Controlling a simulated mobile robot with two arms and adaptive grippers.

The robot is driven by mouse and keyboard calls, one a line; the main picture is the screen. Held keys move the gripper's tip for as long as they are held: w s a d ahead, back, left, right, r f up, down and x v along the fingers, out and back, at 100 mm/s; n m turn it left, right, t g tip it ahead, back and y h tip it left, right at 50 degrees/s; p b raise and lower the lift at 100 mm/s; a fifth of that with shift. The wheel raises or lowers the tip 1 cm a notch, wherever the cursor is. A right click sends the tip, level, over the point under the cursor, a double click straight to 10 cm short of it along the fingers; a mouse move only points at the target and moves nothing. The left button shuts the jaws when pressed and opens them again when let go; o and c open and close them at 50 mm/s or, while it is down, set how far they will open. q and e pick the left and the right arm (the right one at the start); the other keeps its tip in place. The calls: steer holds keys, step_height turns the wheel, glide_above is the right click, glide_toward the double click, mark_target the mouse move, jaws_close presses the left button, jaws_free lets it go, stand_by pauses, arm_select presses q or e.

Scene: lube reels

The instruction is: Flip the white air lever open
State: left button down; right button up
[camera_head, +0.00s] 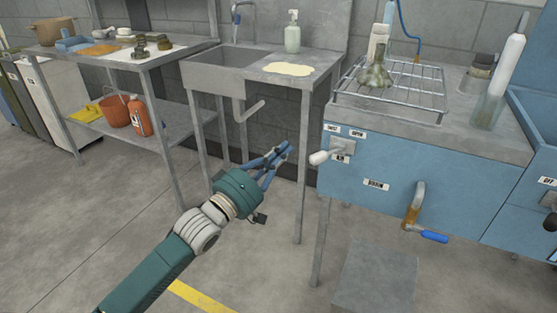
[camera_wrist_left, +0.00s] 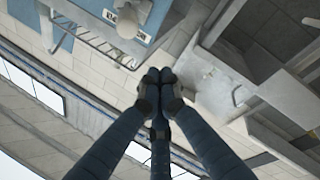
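The white air lever (camera_head: 319,158) sticks out to the left from its grey mount (camera_head: 343,147) on the blue panel, below the SHUT and OPEN labels and beside the AIR label. Its rounded white end (camera_wrist_left: 127,27) also shows at the top of the left wrist view. My left gripper (camera_head: 286,148) is to the left of the lever, apart from it. Its fingers are drawn together, with the fingertips (camera_wrist_left: 159,75) side by side and nothing between them. My right gripper is in neither view.
A drain valve with a blue handle (camera_head: 433,237) hangs lower on the blue panel (camera_head: 385,207). A wire rack (camera_head: 420,92) with glassware stands on top. A steel sink (camera_head: 232,66) with a bent drain pipe is behind my gripper. The floor in front is mostly clear.

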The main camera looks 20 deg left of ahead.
mark_target(327, 154)
arm_select(q)
steer(key=shift+w+d+f+b, duration=0.25)
steer(key=shift+w+d, duration=0.35)
steer(key=shift+d, duration=0.15)
steer(key=shift+w+d+f+b, duration=0.15)
steer(key=shift+w+d+b, duration=0.05)
steer(key=shift+w+d, duration=0.5)
steer(key=shift+w+d+f+b, duration=0.25)
steer(key=shift+w+d, duration=0.3)
steer(key=shift+d, duration=0.25)
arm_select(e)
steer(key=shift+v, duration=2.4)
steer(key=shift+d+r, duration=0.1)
